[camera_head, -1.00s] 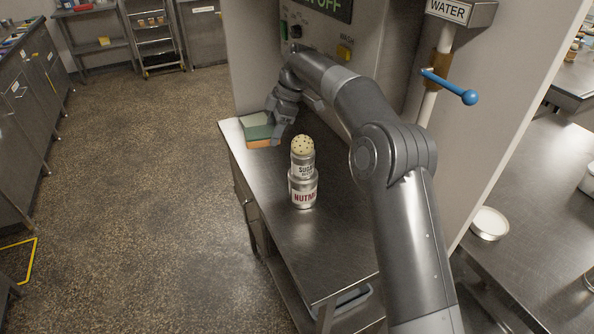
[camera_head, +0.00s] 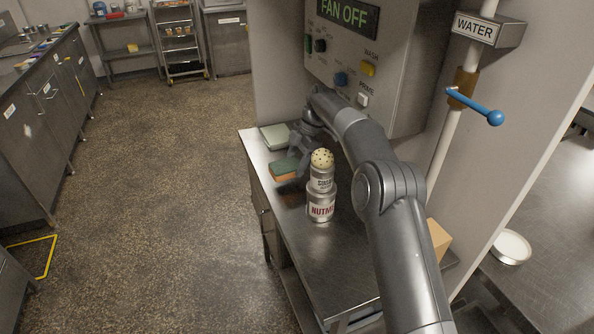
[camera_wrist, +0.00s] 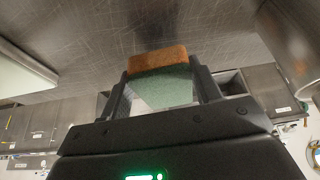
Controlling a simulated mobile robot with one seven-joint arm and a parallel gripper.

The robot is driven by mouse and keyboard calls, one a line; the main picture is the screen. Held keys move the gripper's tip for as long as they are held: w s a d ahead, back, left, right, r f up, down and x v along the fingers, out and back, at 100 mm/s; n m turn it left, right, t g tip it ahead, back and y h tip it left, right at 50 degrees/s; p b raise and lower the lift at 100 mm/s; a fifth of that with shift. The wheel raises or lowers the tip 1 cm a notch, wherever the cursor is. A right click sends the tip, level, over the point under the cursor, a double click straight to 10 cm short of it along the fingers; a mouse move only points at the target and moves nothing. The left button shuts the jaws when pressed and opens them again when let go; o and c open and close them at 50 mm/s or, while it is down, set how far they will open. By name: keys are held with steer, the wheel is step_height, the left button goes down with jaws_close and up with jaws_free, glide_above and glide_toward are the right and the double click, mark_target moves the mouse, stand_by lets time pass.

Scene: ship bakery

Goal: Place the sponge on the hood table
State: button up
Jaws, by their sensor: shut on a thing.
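The sponge (camera_head: 284,169) has a green top and an orange underside. My gripper (camera_head: 296,162) is shut on it near the left edge of the steel hood table (camera_head: 325,262). A dark patch beneath the sponge suggests it is a little above the tabletop, though I cannot tell the gap. In the wrist view the sponge (camera_wrist: 160,78) sits between the two fingers of my gripper (camera_wrist: 162,92), its orange and green faces showing, with the steel surface (camera_wrist: 130,25) beyond it.
A tin labelled NUTM (camera_head: 321,207) with a smaller tin and a dotted dome (camera_head: 322,159) on top stands right of the sponge. A flat pale-topped object (camera_head: 274,136) lies behind the sponge. The front tabletop is clear. A wall panel (camera_head: 360,60) rises behind.

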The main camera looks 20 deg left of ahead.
mark_target(293, 163)
steer(key=shift+f, duration=1.6)
steer(key=shift+f, duration=0.15)
steer(key=o, duration=1)
steer(key=r, duration=0.5)
steer(key=w+r, duration=0.1)
steer(key=r, duration=0.2)
steer(key=shift+d+r, duration=0.35)
steer(key=shift+r, duration=0.7)
steer(key=shift+s+r, duration=0.1)
